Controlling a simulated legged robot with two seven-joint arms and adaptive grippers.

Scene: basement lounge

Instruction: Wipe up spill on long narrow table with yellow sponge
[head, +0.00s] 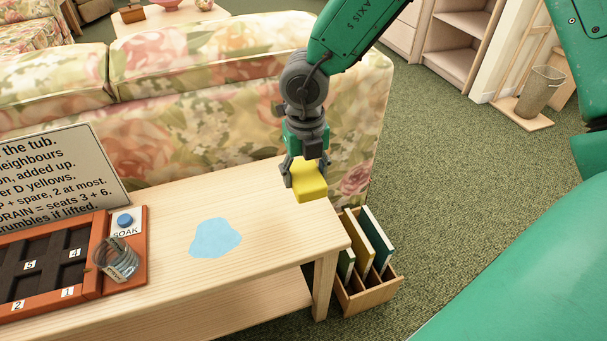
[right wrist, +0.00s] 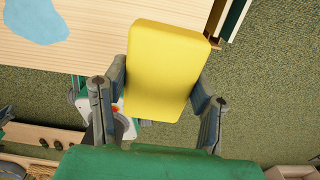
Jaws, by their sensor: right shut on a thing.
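The long narrow table (head: 175,270) is light wood and stands behind a floral sofa. A pale blue spill (head: 214,238) lies flat on its top, right of the middle; part of it also shows at the top left of the right wrist view (right wrist: 36,20). My right gripper (head: 306,172) is shut on the yellow sponge (head: 309,182), at the table's right end. In the right wrist view the sponge (right wrist: 165,68) sits between the two fingers. I cannot tell whether it touches the tabletop. My left gripper is not in view.
A wooden tray with dark numbered slots (head: 98,275), a glass jar (head: 117,260) and a blue SOAK button (head: 125,220) are left of the spill. A text sign (head: 60,170) stands behind them. A wooden rack (head: 370,290) with upright books is on the floor beside the table's right end.

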